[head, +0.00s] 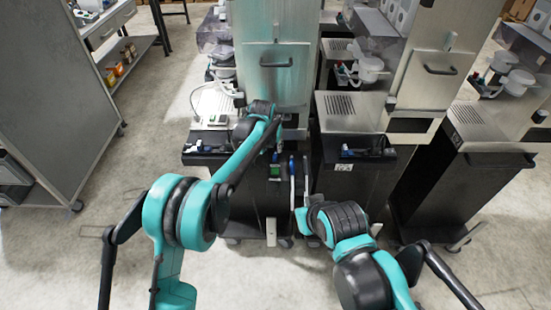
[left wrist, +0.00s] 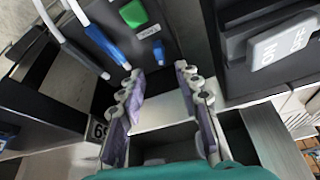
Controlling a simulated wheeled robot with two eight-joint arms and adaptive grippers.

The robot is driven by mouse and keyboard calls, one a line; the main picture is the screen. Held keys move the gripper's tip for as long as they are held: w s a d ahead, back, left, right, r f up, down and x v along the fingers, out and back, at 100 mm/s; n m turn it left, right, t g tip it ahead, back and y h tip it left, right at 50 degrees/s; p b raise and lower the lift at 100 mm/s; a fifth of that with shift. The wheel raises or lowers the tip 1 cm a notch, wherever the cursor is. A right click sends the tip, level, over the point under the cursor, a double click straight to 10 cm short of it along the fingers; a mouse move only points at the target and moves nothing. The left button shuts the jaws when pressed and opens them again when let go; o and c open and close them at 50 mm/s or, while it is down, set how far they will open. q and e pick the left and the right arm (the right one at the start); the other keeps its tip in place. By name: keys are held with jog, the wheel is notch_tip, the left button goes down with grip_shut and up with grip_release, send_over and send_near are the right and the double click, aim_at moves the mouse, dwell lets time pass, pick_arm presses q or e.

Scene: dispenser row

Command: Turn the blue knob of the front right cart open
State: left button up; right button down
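Blue knobs show in the head view on the left cart's front ledge (head: 198,144) and on the middle cart's front ledge (head: 346,151). I cannot tell for sure which cart is the front right one. My left gripper (head: 276,152) is small in the head view, at the right front of the left cart. In the left wrist view my left gripper (left wrist: 157,72) is open, with its two fingers apart and nothing seen between them. A small blue part (left wrist: 158,52) lies just beyond the fingertips, and I cannot tell whether it is a knob.
A green block (left wrist: 133,13) and an ON/OFF plate (left wrist: 283,38) are close by. A grey cabinet (head: 60,90) is at left. Bare floor (head: 90,250) lies in front.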

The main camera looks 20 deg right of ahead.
aim_at(275, 155)
pick_arm(q)
jog(key=b+x, duration=0.2)
jog(key=x, duration=0.6)
grip_shut()
